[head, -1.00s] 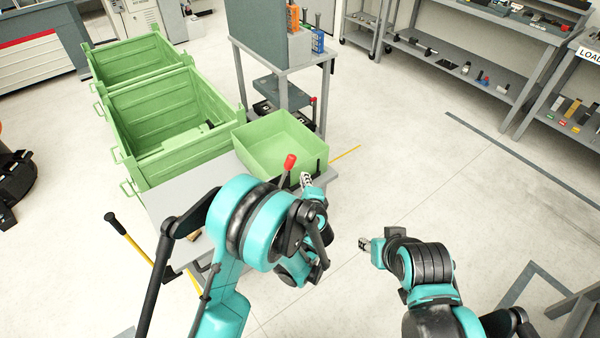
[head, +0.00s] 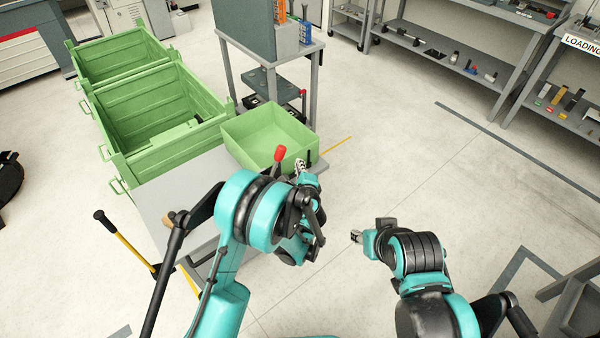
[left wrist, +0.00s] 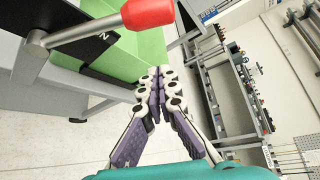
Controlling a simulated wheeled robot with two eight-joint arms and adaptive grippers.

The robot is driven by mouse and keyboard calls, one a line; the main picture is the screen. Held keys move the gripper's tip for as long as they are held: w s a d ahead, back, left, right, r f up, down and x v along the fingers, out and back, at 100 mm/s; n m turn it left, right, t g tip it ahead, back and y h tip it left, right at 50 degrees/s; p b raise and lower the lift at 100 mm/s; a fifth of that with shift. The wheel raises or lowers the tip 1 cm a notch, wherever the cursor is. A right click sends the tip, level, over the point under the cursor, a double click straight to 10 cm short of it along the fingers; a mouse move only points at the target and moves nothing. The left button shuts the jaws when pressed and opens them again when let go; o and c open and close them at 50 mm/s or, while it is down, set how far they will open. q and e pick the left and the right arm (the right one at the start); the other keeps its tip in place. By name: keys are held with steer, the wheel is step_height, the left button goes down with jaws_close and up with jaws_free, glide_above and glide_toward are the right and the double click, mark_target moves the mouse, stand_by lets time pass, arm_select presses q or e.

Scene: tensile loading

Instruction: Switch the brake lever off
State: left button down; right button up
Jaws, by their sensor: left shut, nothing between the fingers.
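The brake lever (head: 280,153) has a red knob and stands at the near corner of a grey table. In the left wrist view its red knob (left wrist: 148,13) and metal rod cross the top left, over a black plate with a white letter N. The rest of the plate's lettering is hidden. My left gripper (head: 300,165) is just right of the knob in the head view. In the left wrist view the same gripper (left wrist: 157,73) has its fingertips together and empty, below the knob and apart from it. My right gripper (head: 356,236) hangs over the floor; its finger opening is unclear.
An open green bin (head: 245,149) stands on the table (head: 190,180), just behind the lever. Large green crates (head: 165,108) are at the left. A yellow bar with a black grip (head: 125,240) leans nearby. The floor to the right is clear up to the shelves (head: 455,65).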

mark_target(274, 168)
arm_select(q)
steer(key=w+a, duration=0.1)
steer(key=w+a+b, duration=0.2)
steer(key=shift+a+r, duration=0.3)
steer(key=shift+a, duration=0.05)
stand_by(0.3)
